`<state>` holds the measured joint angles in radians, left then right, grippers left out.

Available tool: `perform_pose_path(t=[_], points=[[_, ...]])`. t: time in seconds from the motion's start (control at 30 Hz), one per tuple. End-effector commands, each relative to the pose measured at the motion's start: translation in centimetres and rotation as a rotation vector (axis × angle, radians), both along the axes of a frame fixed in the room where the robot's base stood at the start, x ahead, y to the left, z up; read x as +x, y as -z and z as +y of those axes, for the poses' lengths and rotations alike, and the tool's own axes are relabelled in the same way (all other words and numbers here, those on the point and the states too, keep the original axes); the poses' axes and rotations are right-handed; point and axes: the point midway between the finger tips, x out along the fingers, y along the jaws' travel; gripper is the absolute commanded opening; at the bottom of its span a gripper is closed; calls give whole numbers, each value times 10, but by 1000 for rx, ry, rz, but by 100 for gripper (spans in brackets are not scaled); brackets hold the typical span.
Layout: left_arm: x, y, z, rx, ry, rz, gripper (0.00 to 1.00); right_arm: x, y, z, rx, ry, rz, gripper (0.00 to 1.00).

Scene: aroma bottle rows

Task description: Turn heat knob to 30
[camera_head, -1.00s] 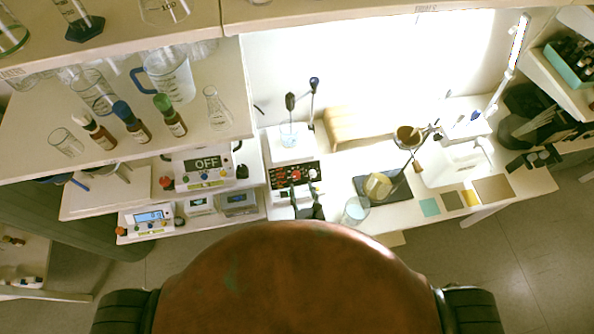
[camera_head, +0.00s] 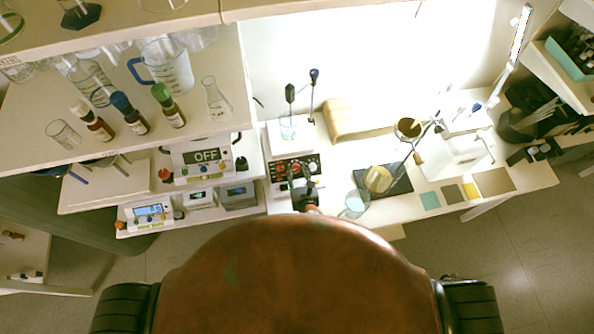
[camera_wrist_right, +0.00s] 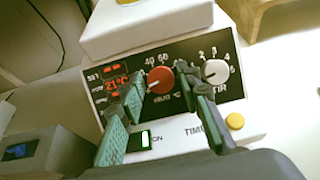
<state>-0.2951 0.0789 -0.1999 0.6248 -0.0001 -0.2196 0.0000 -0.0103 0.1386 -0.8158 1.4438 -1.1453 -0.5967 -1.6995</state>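The heat knob (camera_wrist_right: 160,80) is red and round, on the dark front panel (camera_wrist_right: 105,77) of a white hot plate. Its white mark seems to point left; 40 and 60 are printed above it. A red display (camera_wrist_right: 116,85) beside it reads 21°C. My right gripper (camera_wrist_right: 163,92) is open, its green-padded fingers on either side of the knob; I cannot tell whether they touch it. In the head view, the right gripper (camera_head: 300,179) is at the front of the hot plate and hides part of the panel. My left gripper is not in view.
A pale stir knob (camera_wrist_right: 215,70) is just right of the right finger. A jar (camera_head: 356,203) stands to the right.

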Motion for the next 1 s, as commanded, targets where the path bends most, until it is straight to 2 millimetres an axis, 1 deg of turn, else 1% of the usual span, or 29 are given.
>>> perform_pose_path(t=[0.03,0.23,0.4,0.43,0.73,1.0], points=[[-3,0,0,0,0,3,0,0,0,0,0,0,0,26],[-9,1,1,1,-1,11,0,0,0,0,0,1,0,13],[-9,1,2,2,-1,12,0,0,0,0,0,0,0,1],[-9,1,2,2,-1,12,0,0,0,0,0,0,0,0],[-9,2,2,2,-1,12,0,0,0,0,33,29,7,0],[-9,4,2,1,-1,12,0,0,0,1,161,136,31,0]])
